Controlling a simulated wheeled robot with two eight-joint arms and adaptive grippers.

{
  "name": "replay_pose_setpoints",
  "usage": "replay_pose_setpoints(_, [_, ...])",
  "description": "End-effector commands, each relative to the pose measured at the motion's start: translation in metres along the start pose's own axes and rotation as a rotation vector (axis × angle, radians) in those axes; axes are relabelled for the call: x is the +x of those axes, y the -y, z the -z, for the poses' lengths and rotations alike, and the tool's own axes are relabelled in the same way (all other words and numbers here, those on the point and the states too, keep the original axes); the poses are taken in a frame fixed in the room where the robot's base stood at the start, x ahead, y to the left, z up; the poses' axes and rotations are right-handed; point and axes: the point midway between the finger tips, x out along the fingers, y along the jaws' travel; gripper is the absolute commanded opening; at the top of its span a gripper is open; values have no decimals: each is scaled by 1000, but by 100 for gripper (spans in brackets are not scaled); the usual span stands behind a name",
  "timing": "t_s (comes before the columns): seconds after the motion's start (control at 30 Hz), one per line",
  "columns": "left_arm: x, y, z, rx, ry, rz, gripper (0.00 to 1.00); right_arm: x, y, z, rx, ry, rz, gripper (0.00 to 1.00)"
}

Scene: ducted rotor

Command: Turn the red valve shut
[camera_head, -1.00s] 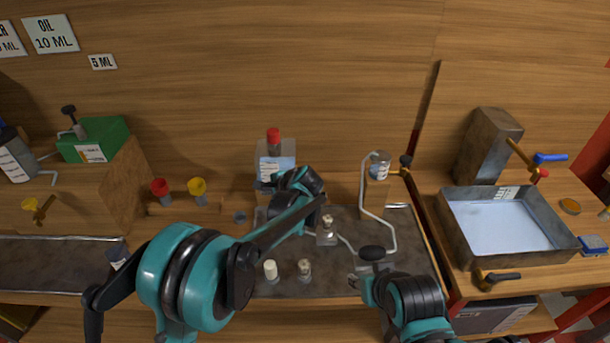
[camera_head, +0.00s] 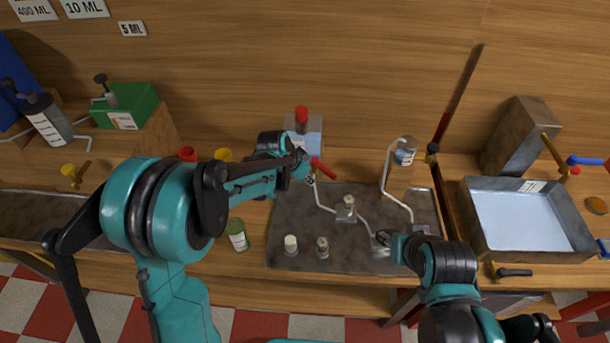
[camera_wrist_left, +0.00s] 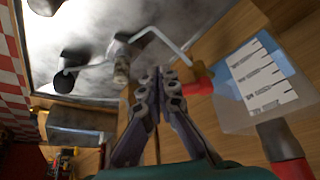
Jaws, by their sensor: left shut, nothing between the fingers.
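The red valve's handle (camera_head: 322,168) is a short red lever beside the clear labelled bottle, at the back left corner of the dark tray. It also shows in the left wrist view (camera_wrist_left: 200,87), just right of my fingertips. My left gripper (camera_wrist_left: 160,75) is shut and empty, its tips close to the handle; I cannot tell if they touch it. In the head view my left gripper (camera_head: 306,171) is mostly hidden behind its own arm. My right gripper (camera_head: 390,243) is over the right front of the tray, its jaws unclear.
The clear bottle (camera_head: 312,130) with a red cap stands behind the valve. The dark tray (camera_head: 290,215) holds thin pipes and several small fittings. A green bottle (camera_head: 237,235) stands left of the tray. A metal basin (camera_head: 478,225) is at right.

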Motion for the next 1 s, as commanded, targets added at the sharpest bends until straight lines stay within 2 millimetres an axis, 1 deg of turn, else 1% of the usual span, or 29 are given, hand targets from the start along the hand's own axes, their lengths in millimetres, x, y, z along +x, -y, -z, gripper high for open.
replay_pose_setpoints(0.03, [14,0,-1,1,0,0,0,4,0,-3,0,0,0,40])
replay_pose_setpoints(0.17, [40,0,0,1,0,0,0,8,0,-6,0,0,0,40])
replay_pose_setpoints(0.2, [38,0,9,2,-1,0,0,8,0,-6,0,0,0,40])
replay_pose_setpoints(0.3, [41,0,23,1,-1,0,0,8,0,-6,0,0,0,40])
replay_pose_setpoints(0.43, [44,0,34,1,0,0,0,9,0,-6,0,0,0,40])
replay_pose_setpoints(0.6, [45,0,39,0,0,1,0,9,0,-6,0,0,0,40])
replay_pose_setpoints(1.0, [45,-1,40,-10,1,6,0,9,0,-6,0,0,0,40])
